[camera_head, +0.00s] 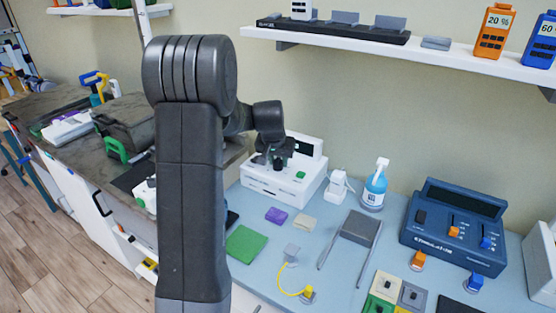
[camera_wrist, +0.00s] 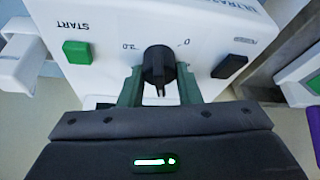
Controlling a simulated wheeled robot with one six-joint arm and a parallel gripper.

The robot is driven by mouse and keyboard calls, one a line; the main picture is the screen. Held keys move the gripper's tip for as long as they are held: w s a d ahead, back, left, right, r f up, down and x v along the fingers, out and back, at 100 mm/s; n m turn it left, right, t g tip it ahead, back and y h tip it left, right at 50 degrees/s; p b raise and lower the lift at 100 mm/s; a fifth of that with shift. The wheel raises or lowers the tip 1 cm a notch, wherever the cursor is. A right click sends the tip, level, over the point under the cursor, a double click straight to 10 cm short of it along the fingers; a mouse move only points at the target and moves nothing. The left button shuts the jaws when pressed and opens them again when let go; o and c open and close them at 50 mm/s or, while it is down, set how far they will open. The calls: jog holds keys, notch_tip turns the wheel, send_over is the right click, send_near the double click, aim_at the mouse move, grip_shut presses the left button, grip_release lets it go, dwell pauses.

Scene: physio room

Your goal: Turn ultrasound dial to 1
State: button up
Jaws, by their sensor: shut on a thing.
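The white ultrasound unit (camera_head: 262,187) stands at the back left of the light blue table, and its sloped panel (camera_wrist: 110,30) fills the top of the wrist view. Its black dial (camera_wrist: 158,62) sits mid-panel, with marks that look like "2.0" and "0" to its upper left and right. My gripper (camera_wrist: 159,88) is shut on the dial, one green-grey finger on each side; in the head view my gripper (camera_head: 270,160) is over the unit. A green START button (camera_wrist: 77,52) and a black button (camera_wrist: 229,66) flank the dial. I cannot read the dial's setting.
Right of the unit are a small white device (camera_head: 338,187) and a blue spray bottle (camera_head: 375,187). A blue stimulator box (camera_head: 455,240) stands further right. A purple block (camera_head: 276,215) and a green pad (camera_head: 246,244) lie in front. A shelf (camera_head: 400,48) hangs above.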

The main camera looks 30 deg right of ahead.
jog(key=o, duration=1)
jog(key=shift+c, duration=0.2)
jog(key=shift+r, duration=0.1)
jog(key=b+v, duration=0.1)
jog(key=v, duration=1.2)
jog(key=shift+a+r, duration=0.25)
jog(key=shift+s, duration=0.15)
jog(key=p+x, duration=0.1)
jog(key=x, duration=1.3)
jog(key=shift+d, duration=0.1)
